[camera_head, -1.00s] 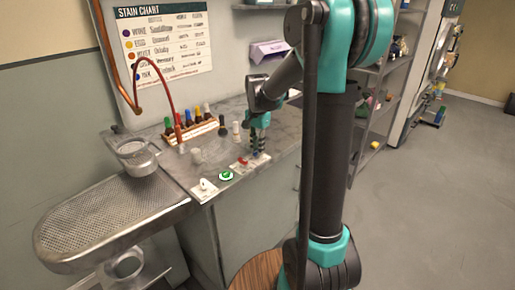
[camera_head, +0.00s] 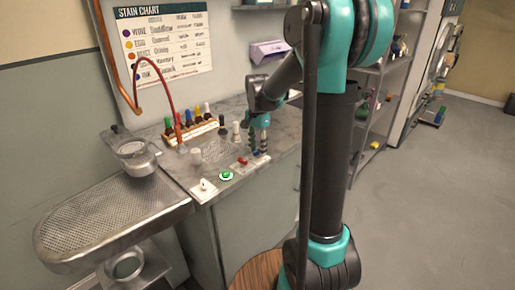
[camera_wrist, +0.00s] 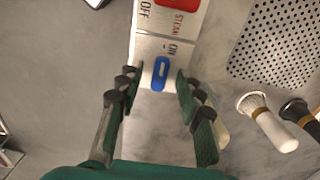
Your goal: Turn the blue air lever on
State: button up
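The blue lever (camera_wrist: 161,73) is a short rounded handle on a white plate (camera_wrist: 151,47). In the wrist view "ON" is printed beside it. My gripper (camera_wrist: 157,84) is open, with one finger to each side of the lever and a gap on both sides. I cannot tell whether its fingertips are at the lever's height. In the head view my gripper (camera_head: 261,142) is over the right end of the lever row on the counter, and it hides the blue lever.
The red steam lever (camera_head: 243,161) sits beside the blue one, with a green button (camera_head: 226,176) and white switch (camera_head: 204,186) further left. A white-topped brush (camera_wrist: 266,122), a dark brush (camera_wrist: 300,115) and a perforated mat (camera_wrist: 275,45) lie right in the wrist view.

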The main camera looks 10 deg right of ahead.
aim_at(257, 150)
jog(key=shift+r, duration=0.1)
notch_tip(257, 150, up, 12)
dwell(0.5)
jog(key=s+d+f+n+t, duration=0.2)
jog(key=s+f+n, duration=0.3)
jog(key=s+f, duration=0.5)
jog(key=s+d+f+n+t, duration=0.2)
jog(key=s+f+n, duration=0.4)
jog(key=s+f, duration=0.4)
jog(key=s, duration=0.2)
jog(key=shift+s+d+f, duration=0.2)
jog(key=shift+s+d, duration=0.1)
